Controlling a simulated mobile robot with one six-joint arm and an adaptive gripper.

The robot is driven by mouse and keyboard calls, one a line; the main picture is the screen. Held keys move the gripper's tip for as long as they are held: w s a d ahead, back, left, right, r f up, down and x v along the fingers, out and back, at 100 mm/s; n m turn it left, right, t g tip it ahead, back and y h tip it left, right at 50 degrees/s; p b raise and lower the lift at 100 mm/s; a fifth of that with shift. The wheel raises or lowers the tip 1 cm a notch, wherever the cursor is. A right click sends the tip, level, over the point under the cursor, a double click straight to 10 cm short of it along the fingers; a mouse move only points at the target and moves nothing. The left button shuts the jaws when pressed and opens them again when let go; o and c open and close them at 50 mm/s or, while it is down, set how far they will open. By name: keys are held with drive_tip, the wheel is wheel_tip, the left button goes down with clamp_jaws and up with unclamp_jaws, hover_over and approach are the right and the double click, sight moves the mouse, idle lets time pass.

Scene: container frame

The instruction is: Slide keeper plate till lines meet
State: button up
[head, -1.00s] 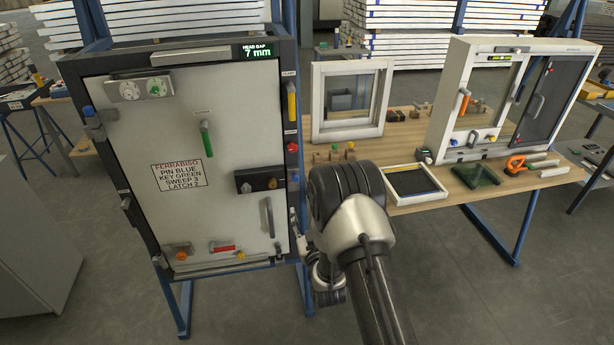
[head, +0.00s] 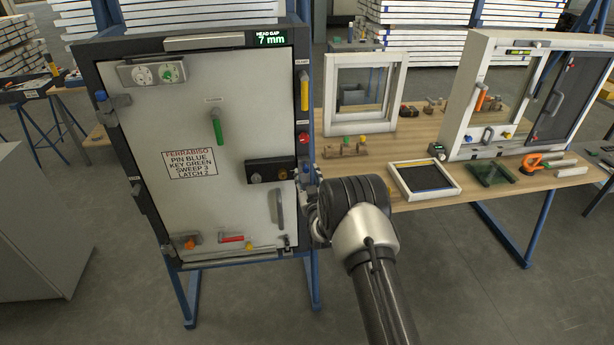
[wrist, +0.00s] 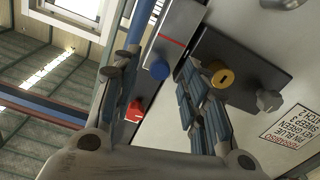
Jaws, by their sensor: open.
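I cannot make out a matching line on the block. In the head view the lock block (head: 268,171) is on the door's right side, and my arm hides the keeper area.
A red knob (wrist: 135,111) sits near my left finger in the wrist view. The door (head: 185,205) carries a sign (head: 190,165), a green handle (head: 217,128) and a grey pull handle (head: 280,208). A workbench (head: 425,150) with window frames stands to the right.

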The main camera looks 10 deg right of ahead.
drive_tip(key=shift+w, duration=0.95)
drive_tip(key=shift+c, duration=0.6)
clamp_jaws()
